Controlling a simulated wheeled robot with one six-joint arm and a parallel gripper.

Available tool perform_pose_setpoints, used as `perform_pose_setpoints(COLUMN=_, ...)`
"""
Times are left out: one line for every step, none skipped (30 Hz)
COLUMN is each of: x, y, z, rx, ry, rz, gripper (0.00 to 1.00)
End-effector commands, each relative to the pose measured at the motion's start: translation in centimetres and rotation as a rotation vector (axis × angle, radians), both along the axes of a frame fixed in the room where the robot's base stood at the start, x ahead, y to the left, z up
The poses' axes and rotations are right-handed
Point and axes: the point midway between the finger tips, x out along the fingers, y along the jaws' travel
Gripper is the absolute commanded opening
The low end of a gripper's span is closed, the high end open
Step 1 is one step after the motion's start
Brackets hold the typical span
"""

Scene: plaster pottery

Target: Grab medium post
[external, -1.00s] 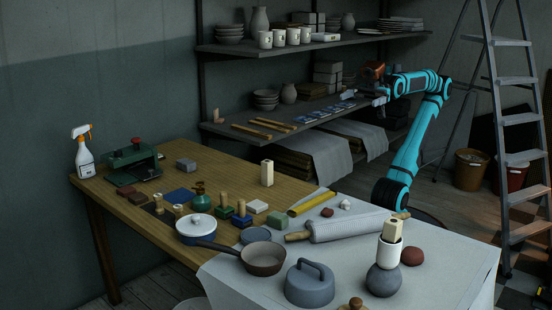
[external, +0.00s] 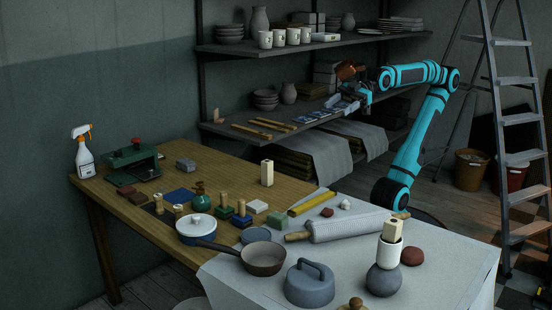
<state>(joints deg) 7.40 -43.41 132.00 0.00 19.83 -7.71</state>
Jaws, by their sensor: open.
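A cream rectangular post (external: 267,173) stands upright on the wooden table, with clear wood around it. Another cream post (external: 393,229) stands in a white cup (external: 390,252) on top of a round grey pot (external: 383,280), at the right end of the cloth. Which of these is the medium post I cannot tell for sure. My gripper (external: 353,101) is open, in front of the lower shelf, well above and to the right of the table post and touching neither post. Its fingers are small and dark in this view.
Wooden-handled stamps (external: 241,213) stand left of the table post. A shelf (external: 280,122) lies behind; a stepladder (external: 517,118) stands right.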

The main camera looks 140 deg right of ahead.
Motion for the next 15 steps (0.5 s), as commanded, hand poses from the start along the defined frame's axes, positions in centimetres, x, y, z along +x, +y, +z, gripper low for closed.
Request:
perform_pose_setpoints(x=1.1, y=-1.3, z=-0.5, rx=-0.015, ry=0.058, rz=-0.023, gripper=0.58)
perform_pose_setpoints(x=1.6, y=-2.1, z=-0.9, rx=-0.025, ry=0.096, rz=-0.033, gripper=0.58)
perform_pose_setpoints(x=2.2, y=-3.0, z=-1.3, rx=-0.037, ry=0.143, rz=-0.044, gripper=0.58)
perform_pose_setpoints(x=2.7, y=-3.8, z=-1.7, rx=-0.045, ry=0.18, rz=-0.053, gripper=0.58)
perform_pose_setpoints(x=3.1, y=-4.5, z=-2.0, rx=-0.053, ry=0.216, rz=-0.06, gripper=0.58)
perform_pose_setpoints(x=3.6, y=-5.6, z=-2.5, rx=-0.06, ry=0.265, rz=-0.07, gripper=0.58)
perform_pose_setpoints(x=3.9, y=-6.4, z=-2.8, rx=-0.066, ry=0.303, rz=-0.076, gripper=0.58)
perform_pose_setpoints(x=4.3, y=-7.2, z=-3.2, rx=-0.07, ry=0.338, rz=-0.082, gripper=0.58)
perform_pose_setpoints(x=4.6, y=-8.3, z=-3.7, rx=-0.074, ry=0.388, rz=-0.089, gripper=0.58)
perform_pose_setpoints(x=4.9, y=-9.1, z=-4.0, rx=-0.077, ry=0.424, rz=-0.093, gripper=0.58)
perform_pose_setpoints(x=5.1, y=-9.9, z=-4.4, rx=-0.078, ry=0.461, rz=-0.097, gripper=0.58)
perform_pose_setpoints(x=5.4, y=-11.0, z=-4.8, rx=-0.079, ry=0.509, rz=-0.1, gripper=0.58)
perform_pose_setpoints(x=5.6, y=-11.9, z=-5.2, rx=-0.079, ry=0.545, rz=-0.103, gripper=0.58)
perform_pose_setpoints(x=5.7, y=-12.7, z=-5.6, rx=-0.078, ry=0.581, rz=-0.105, gripper=0.58)
perform_pose_setpoints(x=5.9, y=-13.8, z=-6.1, rx=-0.074, ry=0.629, rz=-0.104, gripper=0.58)
